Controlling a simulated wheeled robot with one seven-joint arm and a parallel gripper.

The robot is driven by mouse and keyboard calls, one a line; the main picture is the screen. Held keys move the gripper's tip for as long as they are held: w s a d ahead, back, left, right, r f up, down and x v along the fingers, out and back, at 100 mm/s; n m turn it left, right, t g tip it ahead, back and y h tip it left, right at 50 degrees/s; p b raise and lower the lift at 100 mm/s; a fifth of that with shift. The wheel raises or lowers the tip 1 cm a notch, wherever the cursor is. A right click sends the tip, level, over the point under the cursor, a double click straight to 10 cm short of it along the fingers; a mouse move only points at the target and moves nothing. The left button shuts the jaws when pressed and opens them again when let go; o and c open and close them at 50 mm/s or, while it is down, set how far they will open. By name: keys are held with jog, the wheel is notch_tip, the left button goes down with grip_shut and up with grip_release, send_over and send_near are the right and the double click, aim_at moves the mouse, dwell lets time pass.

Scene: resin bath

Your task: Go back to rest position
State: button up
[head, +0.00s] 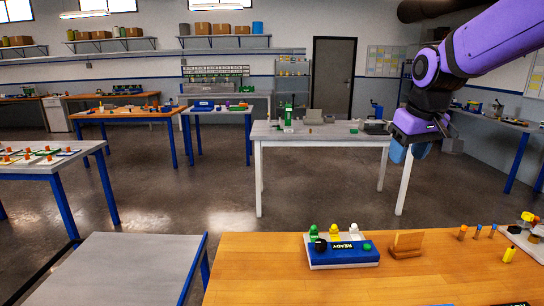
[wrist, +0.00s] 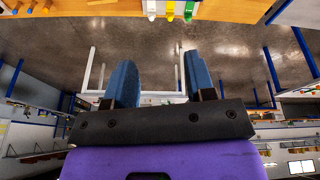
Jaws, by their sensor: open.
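My gripper (head: 416,149) hangs from my purple arm at the upper right of the head view, raised above and beyond the wooden bench. In the wrist view, its two blue fingers (wrist: 160,82) stand apart with nothing between them. The wrist view shows the room upside down, with floor and benches beyond the fingers. The gripper touches nothing that I can see.
The wooden bench (head: 270,283) in front holds a blue and white station marked READY (head: 343,254), a wooden card holder (head: 406,245) and small coloured parts at right. A white table (head: 320,133) stands further back. Open floor (head: 190,205) lies between.

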jog(key=s+d+m+t, duration=0.1)
jog(key=s+m, duration=0.1)
jog(key=s, duration=2.2)
jog(key=shift+s+d+f+m+t, duration=0.2)
jog(key=shift+s+f+m+t, duration=0.1)
jog(key=shift+s+t, duration=0.1)
